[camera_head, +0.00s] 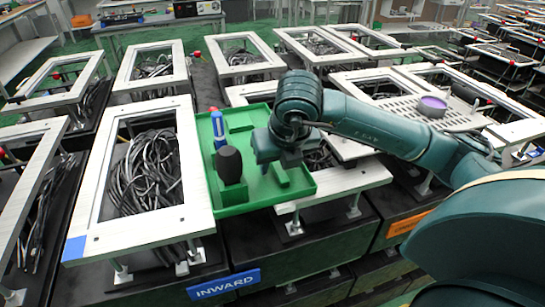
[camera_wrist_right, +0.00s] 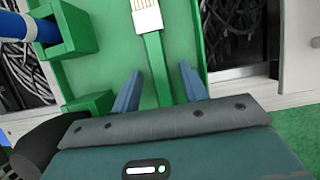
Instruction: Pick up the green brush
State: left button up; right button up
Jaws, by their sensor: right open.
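The green brush (camera_wrist_right: 155,60) lies in a green tray (camera_head: 238,195), with a white head toward the top of the right wrist view and a slim green handle running down toward my gripper. My right gripper (camera_wrist_right: 160,75) is open, with its two blue-grey fingers on either side of the handle, apart from it. My left gripper is not in view.
A black rounded item (camera_head: 229,165) stands close by, near the tray's front. White frames with dark cables (camera_head: 145,170) surround the tray. A purple round dish (camera_head: 433,106) sits at right.

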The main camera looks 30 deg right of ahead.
jog(key=shift+f, duration=0.15)
dwell(0.4)
jog(key=shift+c, duration=0.3)
grip_shut()
